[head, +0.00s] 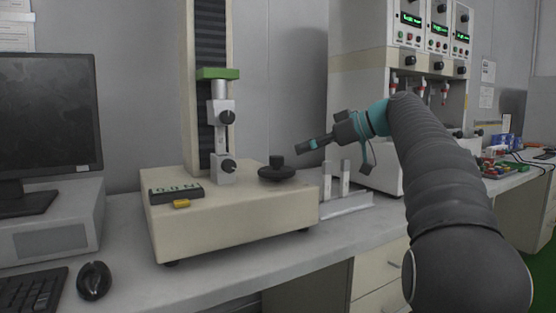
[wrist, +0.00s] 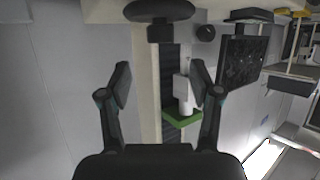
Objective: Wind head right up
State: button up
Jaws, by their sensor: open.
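The tester's head (head: 219,75) is a green-topped block on a dark, ribbed column (head: 209,35). The column's top is cut off in the head view. A grip with black knobs hangs below the head, above a second grip on the base. A black handwheel (head: 278,171) with a raised knob lies flat on the base's right side. My gripper (head: 304,147) is open and empty, above and right of the handwheel, apart from it. In the wrist view, the handwheel (wrist: 160,10) shows at the top edge, beyond my open fingers (wrist: 162,80); the green head (wrist: 182,117) shows between and below them.
The cream base (head: 235,222) carries a black button panel (head: 176,192) at its front left. A monitor (head: 48,120) and mouse (head: 94,281) are at the left. Upright pale blocks (head: 336,186) stand right of the base, under my arm. The space above the handwheel is clear.

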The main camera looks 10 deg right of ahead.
aim_at(280, 156)
jog(key=x, duration=0.9)
jog(key=shift+w+a+f, duration=0.1)
jog(key=c, duration=1.2)
jog(key=shift+o, duration=0.2)
jog(key=shift+b, duration=0.3)
